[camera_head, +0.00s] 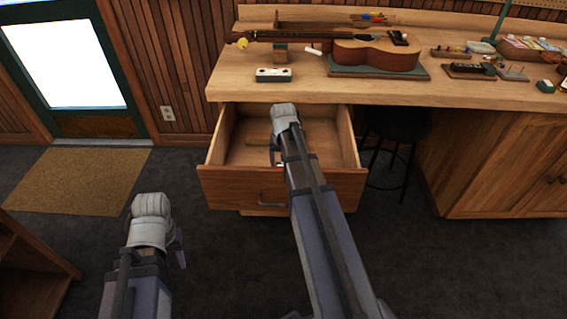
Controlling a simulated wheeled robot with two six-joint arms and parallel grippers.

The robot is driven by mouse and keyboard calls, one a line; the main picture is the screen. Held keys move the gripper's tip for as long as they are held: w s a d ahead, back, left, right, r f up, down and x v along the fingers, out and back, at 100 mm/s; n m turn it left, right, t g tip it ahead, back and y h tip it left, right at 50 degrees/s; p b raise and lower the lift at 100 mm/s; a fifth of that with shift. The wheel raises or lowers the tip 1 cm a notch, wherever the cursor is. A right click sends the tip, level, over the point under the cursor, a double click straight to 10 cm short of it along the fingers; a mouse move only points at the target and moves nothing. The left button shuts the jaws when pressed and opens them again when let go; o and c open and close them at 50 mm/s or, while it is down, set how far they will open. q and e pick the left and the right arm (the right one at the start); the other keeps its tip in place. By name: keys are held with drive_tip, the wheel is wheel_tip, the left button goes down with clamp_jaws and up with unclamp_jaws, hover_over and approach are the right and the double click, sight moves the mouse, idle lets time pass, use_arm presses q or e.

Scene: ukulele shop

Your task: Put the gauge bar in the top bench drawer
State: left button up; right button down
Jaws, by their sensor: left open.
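The top bench drawer (282,188) is pulled open below the bench top, and its inside shows. My right arm reaches over it, with the right gripper (276,156) above the drawer's interior. That gripper is mostly hidden by its own wrist, so its jaws and anything in them cannot be made out. My left gripper (178,248) is open and low over the floor, left of the drawer and apart from it. I cannot identify the gauge bar for sure; a short pale block with dark spots (273,75) lies on the bench top above the drawer.
The bench top (232,88) carries a ukulele (375,53) on a green mat, with small tools farther right. A dark stool (398,130) stands right of the drawer. A doormat (80,180) lies at left, and a wooden shelf (35,270) stands at lower left.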

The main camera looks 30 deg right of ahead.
unclamp_jaws()
drive_tip(key=shift+r, duration=0.15)
idle(0.4)
wheel_tip(320, 180, up, 7)
drive_tip(key=p, duration=0.7)
idle(0.5)
